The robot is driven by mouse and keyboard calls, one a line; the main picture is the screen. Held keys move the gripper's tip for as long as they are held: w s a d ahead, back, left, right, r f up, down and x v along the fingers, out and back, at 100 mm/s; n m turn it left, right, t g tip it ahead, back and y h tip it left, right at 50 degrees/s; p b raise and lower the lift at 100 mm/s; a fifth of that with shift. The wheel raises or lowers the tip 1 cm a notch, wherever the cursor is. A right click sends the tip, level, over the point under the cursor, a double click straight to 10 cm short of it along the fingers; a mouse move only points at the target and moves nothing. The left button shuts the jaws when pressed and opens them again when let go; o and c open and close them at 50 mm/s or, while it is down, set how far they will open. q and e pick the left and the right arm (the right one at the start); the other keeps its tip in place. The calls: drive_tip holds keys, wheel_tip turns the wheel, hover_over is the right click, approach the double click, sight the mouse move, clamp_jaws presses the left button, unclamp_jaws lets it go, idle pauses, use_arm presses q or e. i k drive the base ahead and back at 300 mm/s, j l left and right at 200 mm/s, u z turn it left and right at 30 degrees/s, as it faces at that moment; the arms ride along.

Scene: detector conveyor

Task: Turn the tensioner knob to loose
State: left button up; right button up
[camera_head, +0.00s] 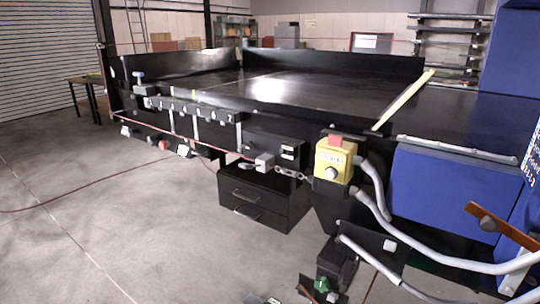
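Several knob-like parts show, and no readable label tells me which is the tensioner knob. A small blue knob (138,75) stands at the far left end of the black conveyor (300,87). A green knob (321,284) sits low at the bottom edge, beside a black box. No loose or tight marking can be read.
A yellow control box (335,160) with a red top and grey hoses hangs on the conveyor's front side. A blue housing (440,195) stands at the right. Black drawers (262,199) sit underneath. A red cord runs along the left side. The concrete floor at left is mostly clear.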

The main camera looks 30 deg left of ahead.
sight(249, 145)
drive_tip(key=u, duration=1.25)
